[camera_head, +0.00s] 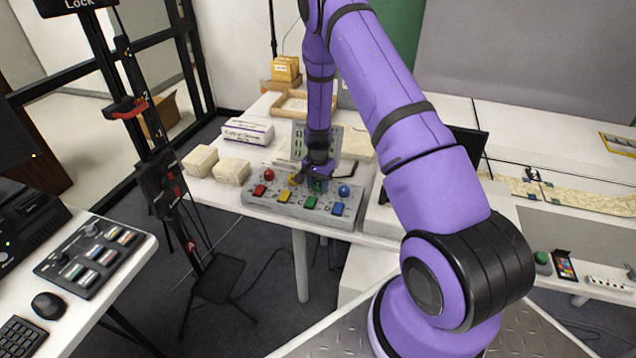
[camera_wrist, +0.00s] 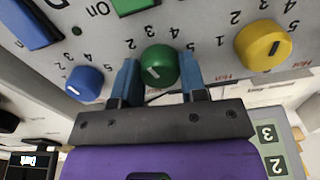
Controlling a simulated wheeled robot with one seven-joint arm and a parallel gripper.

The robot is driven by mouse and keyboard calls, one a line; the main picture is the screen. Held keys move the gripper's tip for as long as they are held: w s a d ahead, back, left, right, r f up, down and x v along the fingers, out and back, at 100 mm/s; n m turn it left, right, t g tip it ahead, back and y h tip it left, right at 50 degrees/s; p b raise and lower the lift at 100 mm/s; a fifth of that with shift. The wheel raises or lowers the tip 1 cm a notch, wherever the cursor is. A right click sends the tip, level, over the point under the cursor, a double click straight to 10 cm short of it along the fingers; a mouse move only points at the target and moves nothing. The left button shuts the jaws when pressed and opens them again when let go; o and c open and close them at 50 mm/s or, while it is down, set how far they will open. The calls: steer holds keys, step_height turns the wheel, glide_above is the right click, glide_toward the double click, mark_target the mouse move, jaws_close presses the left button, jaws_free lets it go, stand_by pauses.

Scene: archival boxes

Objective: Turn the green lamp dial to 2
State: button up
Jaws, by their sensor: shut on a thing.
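The green lamp dial (camera_wrist: 158,66) is a round knob with a short white pointer mark on the grey control panel (camera_head: 262,204). In the wrist view, my gripper (camera_wrist: 157,82) has one dark blue finger on each side of the dial and is shut on it. The white mark points toward the lower left of that picture. Numbers surround the dial, but which one the mark meets is not clear. In the head view, my gripper (camera_head: 318,174) is over the panel's back row and hides most of the green dial.
A blue dial (camera_wrist: 85,83) and a yellow dial (camera_wrist: 263,45) flank the green one. A red dial (camera_head: 269,174) sits at the panel's left. Coloured switches, including a green one (camera_head: 310,203), line the front. Pale boxes (camera_head: 232,171) stand left of the panel.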

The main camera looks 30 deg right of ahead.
mark_target(318, 182)
steer(key=shift+n, duration=2.2)
steer(key=o, duration=0.9)
step_height(318, 182, up, 11)
steer(key=shift+f, duration=0.1)
